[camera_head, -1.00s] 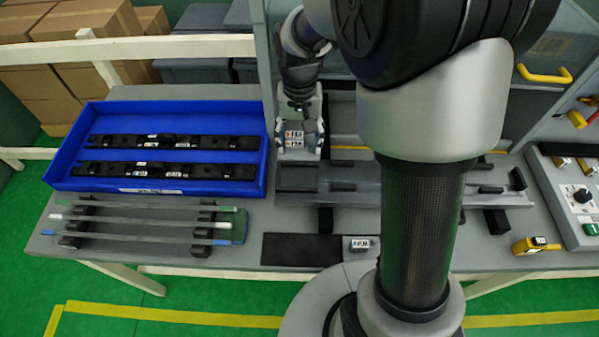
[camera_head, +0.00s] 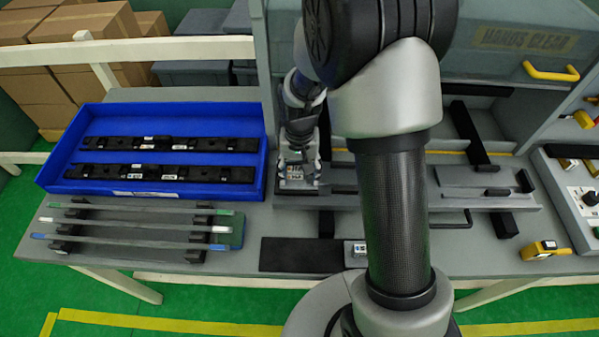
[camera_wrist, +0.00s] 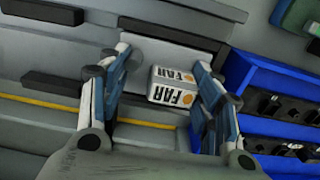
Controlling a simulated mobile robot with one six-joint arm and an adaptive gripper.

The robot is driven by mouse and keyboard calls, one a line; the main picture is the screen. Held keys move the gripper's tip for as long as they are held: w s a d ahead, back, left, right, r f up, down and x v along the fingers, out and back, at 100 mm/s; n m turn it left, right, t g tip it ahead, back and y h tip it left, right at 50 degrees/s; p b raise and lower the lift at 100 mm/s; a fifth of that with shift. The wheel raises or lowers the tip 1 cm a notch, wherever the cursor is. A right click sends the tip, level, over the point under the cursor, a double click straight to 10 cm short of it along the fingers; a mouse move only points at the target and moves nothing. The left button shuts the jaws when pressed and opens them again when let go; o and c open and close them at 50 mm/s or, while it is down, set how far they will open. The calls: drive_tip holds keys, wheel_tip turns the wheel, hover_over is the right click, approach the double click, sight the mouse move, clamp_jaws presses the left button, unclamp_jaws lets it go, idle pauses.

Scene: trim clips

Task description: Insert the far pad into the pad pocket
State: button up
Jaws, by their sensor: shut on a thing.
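The far pad (camera_wrist: 172,85) is a small pale block with a FAR label and orange dots. My gripper (camera_wrist: 155,85) is shut on it, one finger on each side, in the wrist view. In the head view my gripper (camera_head: 299,178) holds the far pad (camera_head: 291,172) over the left end of the grey fixture. A grey rectangular recess (camera_wrist: 145,52), which looks like the pad pocket, lies beyond and partly under the pad in the wrist view. The pad and gripper cover it in the head view. I cannot tell whether the pad touches it.
A blue tray (camera_head: 50,180) with two black strips stands left. Thin rods (camera_head: 140,227) lie on supports in front of it. A dark mat (camera_head: 300,255) and another labelled block (camera_head: 355,252) lie at the front. A control box (camera_head: 590,195) stands right. My arm hides the fixture's middle.

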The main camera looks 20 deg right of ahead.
sight(300, 170)
drive_tip(key=shift+f, duration=0.1)
drive_tip(key=o, duration=1.1)
wheel_tip(300, 170, up, 12)
drive_tip(key=p, duration=0.3)
drive_tip(key=s+r+n+t, duration=0.2)
drive_tip(key=s+r, duration=0.8)
drive_tip(key=r, duration=0.3)
drive_tip(key=s+t, duration=0.1)
drive_tip(key=s, duration=0.2)
drive_tip(key=s+r+n, duration=0.1)
drive_tip(key=s, duration=0.3)
drive_tip(key=s+r+t, duration=0.1)
drive_tip(key=s, duration=0.3)
drive_tip(key=shift+s+r+n+t, duration=0.25)
drive_tip(key=shift+n+t, duration=0.05)
